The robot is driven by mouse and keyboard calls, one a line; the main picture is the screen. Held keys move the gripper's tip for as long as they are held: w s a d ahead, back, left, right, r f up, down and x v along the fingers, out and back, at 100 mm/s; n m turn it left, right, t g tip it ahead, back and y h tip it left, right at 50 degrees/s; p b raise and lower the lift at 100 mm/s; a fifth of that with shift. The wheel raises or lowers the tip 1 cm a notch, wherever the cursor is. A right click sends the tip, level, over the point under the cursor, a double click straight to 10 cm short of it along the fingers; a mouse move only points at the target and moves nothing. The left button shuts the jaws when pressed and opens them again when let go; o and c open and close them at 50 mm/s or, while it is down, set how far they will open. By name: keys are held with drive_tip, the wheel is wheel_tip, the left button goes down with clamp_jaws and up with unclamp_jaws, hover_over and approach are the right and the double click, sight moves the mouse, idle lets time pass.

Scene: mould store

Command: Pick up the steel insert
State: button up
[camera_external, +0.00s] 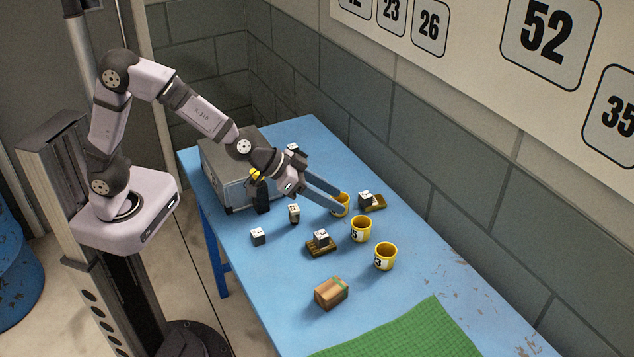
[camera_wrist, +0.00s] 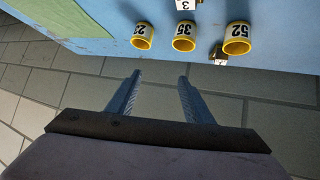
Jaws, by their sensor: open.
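Several small grey blocks with white labelled faces are on the blue table; I cannot tell which is the steel insert. In the external view, one block (camera_external: 257,236) lies at the left and a narrower one (camera_external: 294,213) stands nearby. Another block (camera_external: 321,237) sits on a wooden tray (camera_external: 312,250), and one more (camera_external: 365,198) on a second tray (camera_external: 379,203). A further block (camera_external: 293,148) is partly hidden at the back. My gripper (camera_external: 342,203) is open, its fingers overlapping the far yellow cup in view. In the wrist view, nothing is between the fingertips (camera_wrist: 159,78).
Yellow cups marked 52 (camera_wrist: 237,43), 35 (camera_wrist: 184,40) and apparently 23 (camera_wrist: 143,40) stand in a row. A grey metal case (camera_external: 218,178) is at the back left. A taped cardboard box (camera_external: 328,294) and green mat (camera_external: 405,335) are nearer. The brick wall borders the table's right.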

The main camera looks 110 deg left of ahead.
drive_tip(key=w+a+n+y, duration=0.2)
drive_tip(key=a+y, duration=0.1)
drive_tip(key=a, duration=0.5)
drive_tip(key=n+y+b, duration=0.2)
drive_tip(key=y, duration=0.1)
hover_over(362, 196)
drive_tip(key=s+d, duration=0.3)
drive_tip(key=s, duration=0.1)
drive_tip(key=f, duration=0.1)
drive_tip(key=shift+g, duration=0.3)
drive_tip(key=f, duration=0.9)
drive_tip(key=shift+d+p, duration=0.2)
drive_tip(key=shift+p, duration=0.1)
drive_tip(key=shift+f, duration=0.4)
drive_tip(key=shift+p+x, duration=1)
drive_tip(key=shift+x, duration=2.65)
drive_tip(key=shift+d+f, duration=0.1)
drive_tip(key=shift+f, duration=0.05)
clamp_jaws()
